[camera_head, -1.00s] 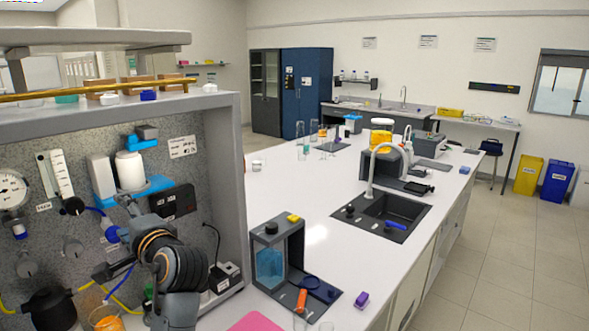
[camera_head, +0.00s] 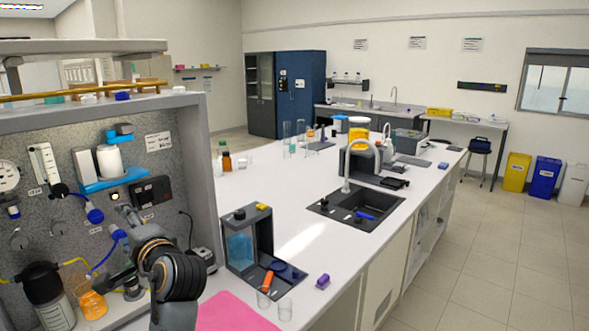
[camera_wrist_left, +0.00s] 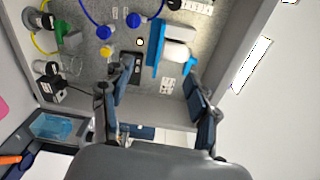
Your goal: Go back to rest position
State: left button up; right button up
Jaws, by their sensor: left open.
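My left gripper (camera_head: 118,246) is in front of the grey speckled rig panel (camera_head: 60,222) at the left of the head view. Its two dark fingers are spread, with nothing between them. In the left wrist view the open fingers (camera_wrist_left: 155,78) point toward the panel, with the white cylinder on its blue holder (camera_wrist_left: 174,52) beyond them. The same white cylinder (camera_head: 109,160) stands above the gripper in the head view. My right gripper is not in view.
A beaker with orange liquid (camera_head: 92,304) and a black-capped bottle (camera_head: 45,292) stand below the panel, close to my arm. The rig's side wall (camera_head: 197,175) is just right of the arm. A dark stand (camera_head: 262,235) and pink mat (camera_head: 232,315) lie farther right.

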pick_arm(q)
jog(key=s+d+f+n+g+h, duration=0.2)
jog(key=s+f+h, duration=0.35)
jog(key=f, duration=0.85)
jog(key=s+d+f+n+g+h, duration=0.1)
jog(key=s+d+f+n+h, duration=0.1)
jog(key=s+f, duration=0.85)
jog(key=s+d+f+n+g+h, duration=0.2)
jog(key=s+d+f+g+h, duration=0.15)
jog(key=s+f, duration=0.4)
jog(key=s+d+f+n+g+h, duration=0.2)
jog(key=s+d+f, duration=0.25)
jog(key=s, duration=0.55)
notch_tip(320, 180, down, 30)
jog(key=s+b, duration=0.2)
jog(key=b, duration=0.3)
jog(key=s+a+f+g+b, duration=0.1)
jog(key=s+f+b, duration=0.1)
jog(key=s+f, duration=0.6)
jog(key=s+a+f+g+b, duration=0.1)
jog(key=s+a+f+b, duration=0.1)
jog(key=s+f, duration=0.7)
notch_tip(320, 180, down, 6)
jog(key=shift+r+m+b, duration=0.25)
jog(key=shift+m+b, duration=0.15)
jog(key=shift+b, duration=0.1)
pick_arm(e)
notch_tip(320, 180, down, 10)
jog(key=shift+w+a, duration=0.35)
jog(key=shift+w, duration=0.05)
